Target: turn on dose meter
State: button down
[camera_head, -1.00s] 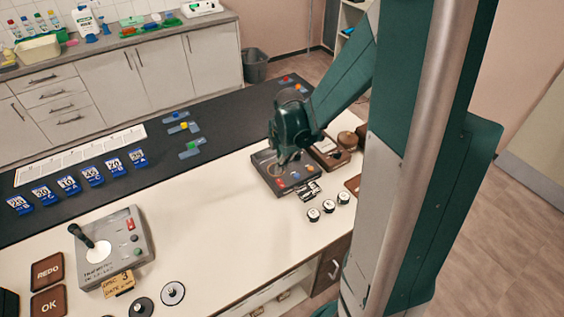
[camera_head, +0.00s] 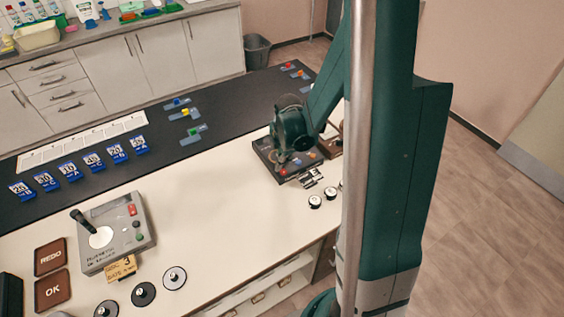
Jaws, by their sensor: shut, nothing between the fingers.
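A dark control box (camera_head: 309,165) with small coloured buttons or lights sits on the white worktop at the right of the picture. My gripper (camera_head: 283,159) points down at this box, shut and empty, and hides part of its top. I cannot tell whether it touches the box. A grey console (camera_head: 103,258) stands at the front left, with a black lever, a white round dial, a red switch and a green button. Its lettering is too small to read surely. I cannot tell which device is the dose meter.
REDO (camera_head: 50,256) and OK (camera_head: 52,289) plates lie left of the console. Round dark discs (camera_head: 143,294) lie in front. Blue number cards (camera_head: 69,171) stand on the black strip (camera_head: 215,135). Small white-topped knobs (camera_head: 315,201) sit near the box. The middle worktop is clear.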

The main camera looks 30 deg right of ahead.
aim_at(284, 173)
jog(key=shift+f, duration=0.15)
dwell(0.3)
jog(key=shift+w+f+g+b, duration=0.2)
jog(key=shift+f+g+b, duration=0.2)
jog(key=shift+b, duration=0.15)
jog(key=shift+s+r, duration=0.1)
jog(key=shift+r, duration=0.05)
jog(key=shift+s, duration=0.85)
jog(key=shift+r, duration=0.15)
jog(key=r, duration=0.1)
jog(key=r+p, duration=0.2)
jog(key=r, duration=0.1)
jog(key=shift+s, duration=0.25)
notch_tip(284, 173, up, 10)
jog(key=s, duration=0.1)
jog(key=shift+s+f+p, duration=0.15)
jog(key=shift+f+p, duration=0.05)
jog(key=shift+p, duration=0.1)
dwell(0.3)
